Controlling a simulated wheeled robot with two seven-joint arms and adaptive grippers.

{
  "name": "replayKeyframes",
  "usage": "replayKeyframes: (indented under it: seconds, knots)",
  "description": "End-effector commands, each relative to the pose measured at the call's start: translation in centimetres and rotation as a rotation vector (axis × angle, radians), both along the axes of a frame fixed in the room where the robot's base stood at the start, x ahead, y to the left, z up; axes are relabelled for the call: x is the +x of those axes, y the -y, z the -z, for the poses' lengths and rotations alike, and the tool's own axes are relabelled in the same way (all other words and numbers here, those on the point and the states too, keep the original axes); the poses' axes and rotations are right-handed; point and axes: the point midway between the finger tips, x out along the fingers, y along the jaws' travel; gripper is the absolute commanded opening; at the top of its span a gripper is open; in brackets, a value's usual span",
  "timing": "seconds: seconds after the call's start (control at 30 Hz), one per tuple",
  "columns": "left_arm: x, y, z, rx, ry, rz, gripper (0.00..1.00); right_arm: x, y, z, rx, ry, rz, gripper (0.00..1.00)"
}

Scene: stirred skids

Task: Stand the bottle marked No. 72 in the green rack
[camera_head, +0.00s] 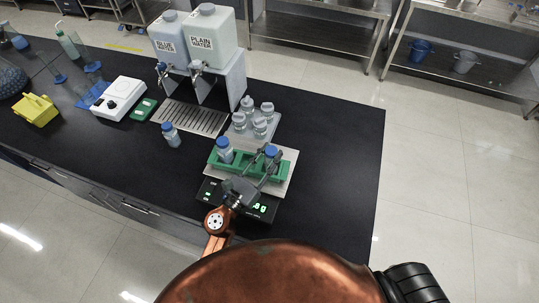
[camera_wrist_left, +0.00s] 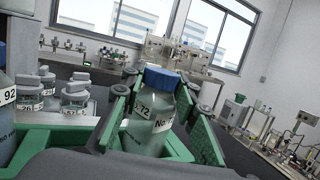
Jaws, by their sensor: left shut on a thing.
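The bottle marked 72 (camera_wrist_left: 150,128) has a blue cap and a white label, and is between the fingers of my left gripper (camera_wrist_left: 155,105), which is shut on it. In the head view its blue cap (camera_head: 271,151) shows at the right end of the green rack (camera_head: 238,170), with my left gripper (camera_head: 264,160) around it. The rack also shows in the wrist view (camera_wrist_left: 75,138). The bottle's base is hidden, so I cannot tell whether it rests in the rack. Another blue-capped bottle (camera_head: 225,151), marked 92 in the wrist view (camera_wrist_left: 5,105), stands in the rack's left part.
The rack is on a pale plate over a black scale (camera_head: 262,209) with green digits. Several grey-capped bottles (camera_head: 261,127) stand behind it. A blue-capped bottle (camera_head: 172,136) stands left on the black bench. Two water tanks (camera_head: 209,38) are at the back. The bench's right side is clear.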

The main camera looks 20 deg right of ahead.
Motion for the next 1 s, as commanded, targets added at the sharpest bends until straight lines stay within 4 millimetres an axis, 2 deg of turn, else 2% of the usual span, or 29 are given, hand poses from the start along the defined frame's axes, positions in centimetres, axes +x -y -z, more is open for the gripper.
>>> replayKeyframes:
  seconds: [0.23, 0.27, 0.5, 0.87, 1.0]
  knots:
    - [0.0, 0.0, 0.3, 0.000, 0.002, 0.001, 0.00, -0.1, -0.2, 0.5, 0.002, -0.001, 0.001, 0.52]
    - [0.0, 0.0, 0.3, 0.001, 0.001, 0.000, 0.29, -0.1, -0.2, 0.4, 0.002, -0.001, 0.001, 0.52]
    - [0.0, 0.0, 0.2, 0.001, 0.001, 0.000, 0.45, -0.1, -0.2, 0.3, 0.002, -0.001, 0.001, 0.52]
    - [0.0, 0.0, -0.2, 0.000, 0.000, 0.000, 0.45, 0.0, -0.2, -0.1, 0.002, 0.000, 0.001, 0.52]
    - [-1.1, -1.6, 0.6, 0.001, -0.002, -0.002, 0.45, -0.1, -0.1, 0.5, 0.001, -0.002, 0.001, 0.52]
